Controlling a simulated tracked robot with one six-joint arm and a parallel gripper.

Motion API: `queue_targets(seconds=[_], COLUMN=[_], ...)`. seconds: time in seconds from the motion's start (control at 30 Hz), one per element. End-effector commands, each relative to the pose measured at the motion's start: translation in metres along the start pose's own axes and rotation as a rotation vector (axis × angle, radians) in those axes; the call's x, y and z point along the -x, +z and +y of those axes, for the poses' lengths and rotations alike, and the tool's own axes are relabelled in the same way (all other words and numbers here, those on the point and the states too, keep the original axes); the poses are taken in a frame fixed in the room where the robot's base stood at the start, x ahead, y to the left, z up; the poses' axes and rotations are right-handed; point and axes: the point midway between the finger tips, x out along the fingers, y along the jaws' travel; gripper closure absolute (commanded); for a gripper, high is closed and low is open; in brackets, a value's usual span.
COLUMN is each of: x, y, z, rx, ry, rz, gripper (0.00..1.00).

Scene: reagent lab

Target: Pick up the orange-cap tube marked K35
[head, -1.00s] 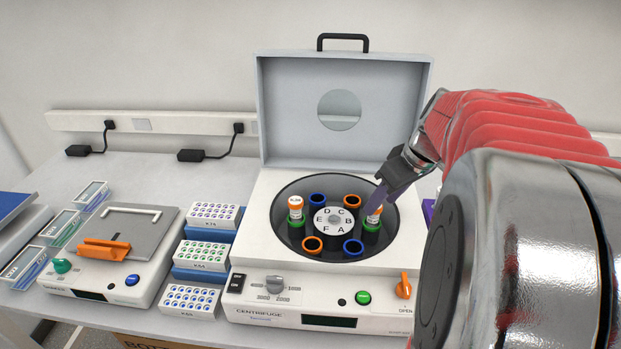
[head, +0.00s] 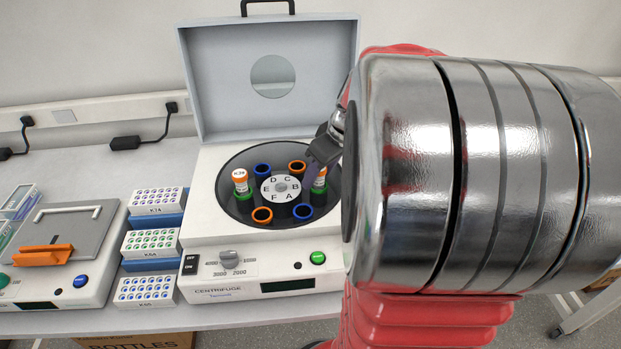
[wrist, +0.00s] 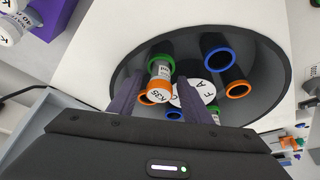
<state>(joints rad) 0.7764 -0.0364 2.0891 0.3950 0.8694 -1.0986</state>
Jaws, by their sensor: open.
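The orange-cap tube marked K35 (wrist: 161,88) stands in a green-rimmed rotor slot of the open centrifuge. Its marked cap faces the wrist camera. In the head view, an orange-capped tube (head: 319,182) stands by the letter B, partly hidden by my gripper (head: 322,158). In the wrist view, my gripper (wrist: 160,80) is open, with one finger on each side of the K35 tube. I cannot tell whether either finger touches it.
The centrifuge lid (head: 262,85) stands raised behind the rotor. Blue and orange rotor slots (head: 262,215) look empty. White labelled racks (head: 151,244) stand left of the centrifuge, and a device with an orange handle (head: 42,255) is farther left. My arm hides the right side.

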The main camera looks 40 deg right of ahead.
Motion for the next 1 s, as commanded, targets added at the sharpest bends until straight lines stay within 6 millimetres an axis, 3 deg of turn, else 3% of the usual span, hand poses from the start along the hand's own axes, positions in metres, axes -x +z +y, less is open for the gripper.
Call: queue_targets(seconds=[0.37,0.93,1.0], x=[0.0007,0.0008,0.0008], y=[0.0001,0.0003,0.0003], z=[0.0004,0.0006,0.0006], rx=[0.0,-0.001,-0.001], ry=[0.001,0.001,0.001], rz=[0.0,0.0,0.0], gripper=[0.55,0.94,0.94])
